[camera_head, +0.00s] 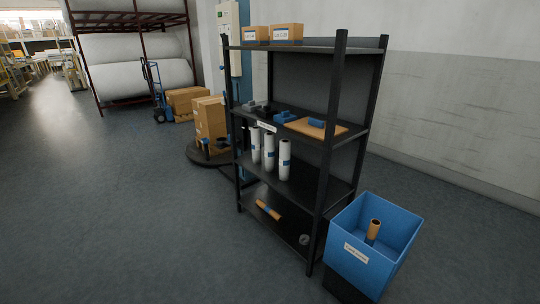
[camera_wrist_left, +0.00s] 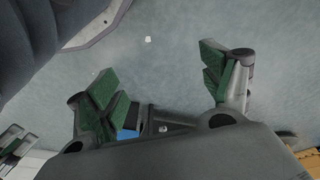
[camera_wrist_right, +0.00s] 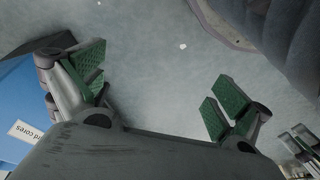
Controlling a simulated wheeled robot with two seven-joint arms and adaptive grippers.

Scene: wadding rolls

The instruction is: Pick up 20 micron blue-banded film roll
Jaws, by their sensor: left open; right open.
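Three white film rolls stand upright on the middle shelf of the black rack in the head view: a left one (camera_head: 255,138), a middle one (camera_head: 269,150) and a right one (camera_head: 285,160). Each shows some blue banding; their micron markings are too small to read. My left gripper (camera_wrist_left: 162,80) is open and empty above the grey floor in the left wrist view. My right gripper (camera_wrist_right: 157,88) is open and empty over the floor in the right wrist view. Neither gripper shows in the head view, so their distance from the rolls cannot be told.
The black rack (camera_head: 341,115) has upright posts at its corners. A brown core with a blue band (camera_head: 268,209) lies on its bottom shelf. A blue bin (camera_head: 385,245) holding a brown core (camera_head: 375,227) stands at the right.

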